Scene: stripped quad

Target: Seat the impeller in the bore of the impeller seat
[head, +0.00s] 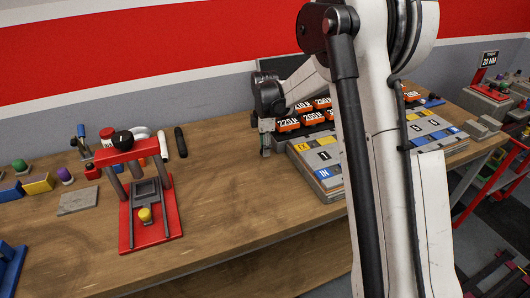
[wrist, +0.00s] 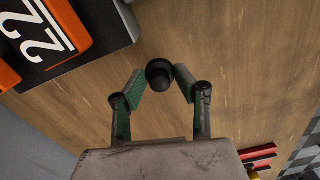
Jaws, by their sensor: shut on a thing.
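My gripper (wrist: 159,84) is shut on a small black round piece (wrist: 160,73), with a finger on each side of it. The piece has a wide disc and a narrower round hub, and looks to be the impeller. Wooden bench top shows around it. In the head view my gripper (head: 265,138) is over the bench, just left of the orange numbered blocks; the held piece cannot be made out there. I cannot pick out the impeller seat or its bore for sure in either view.
Orange numbered blocks (head: 289,125) sit on a dark tray right of my gripper. A grey labelled block (head: 322,158) stands in front of them. A red press-like stand (head: 150,225) is at left, with small parts behind it. The bench middle (head: 230,200) is clear.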

